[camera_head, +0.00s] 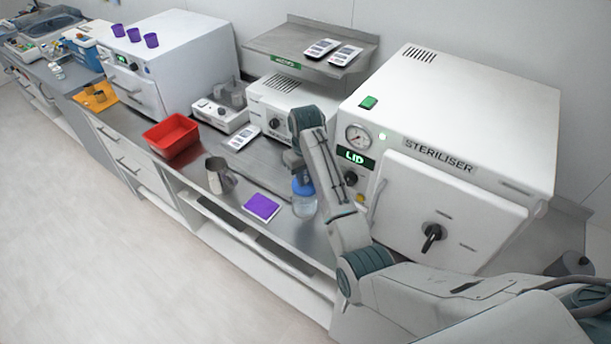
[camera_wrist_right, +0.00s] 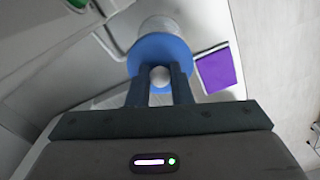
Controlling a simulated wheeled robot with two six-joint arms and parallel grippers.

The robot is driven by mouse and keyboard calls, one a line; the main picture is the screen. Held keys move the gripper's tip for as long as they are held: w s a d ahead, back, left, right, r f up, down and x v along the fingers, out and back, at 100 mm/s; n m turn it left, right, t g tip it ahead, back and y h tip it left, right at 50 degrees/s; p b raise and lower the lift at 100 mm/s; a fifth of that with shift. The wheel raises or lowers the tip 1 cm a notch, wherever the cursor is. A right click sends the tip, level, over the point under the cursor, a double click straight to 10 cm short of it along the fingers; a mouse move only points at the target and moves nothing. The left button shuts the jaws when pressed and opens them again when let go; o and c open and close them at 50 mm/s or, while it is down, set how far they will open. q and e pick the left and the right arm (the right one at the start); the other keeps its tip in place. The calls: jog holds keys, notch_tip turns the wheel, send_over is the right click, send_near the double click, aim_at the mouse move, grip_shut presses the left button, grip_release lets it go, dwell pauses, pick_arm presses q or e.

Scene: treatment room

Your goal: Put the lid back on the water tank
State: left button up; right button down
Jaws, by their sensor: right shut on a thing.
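My right gripper (camera_head: 299,172) points down at the front of the steel bench, beside the steriliser. In the right wrist view its two fingers (camera_wrist_right: 160,78) are shut on the pale knob of a round blue lid (camera_wrist_right: 146,48). The lid (camera_head: 303,187) also shows in the head view, right over a clear round tank (camera_head: 304,207) on the bench. The tank's pale side (camera_wrist_right: 160,22) shows past the lid's edge in the wrist view. I cannot tell whether the lid touches the tank's rim. My left gripper is not in view.
The steriliser (camera_head: 440,165), with a lit "LID" display, stands close on the right. A purple pad (camera_head: 261,207) lies left of the tank. A metal jug (camera_head: 219,176) and a red bin (camera_head: 171,136) stand farther left. A steel shelf (camera_head: 283,42) is behind.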

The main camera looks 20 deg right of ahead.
jog(key=shift+f, duration=0.15)
dwell(0.8)
jog(key=c, duration=0.7)
grip_release()
jog(key=shift+c, duration=0.2)
grip_shut()
jog(key=shift+f, duration=0.1)
dwell(1.2)
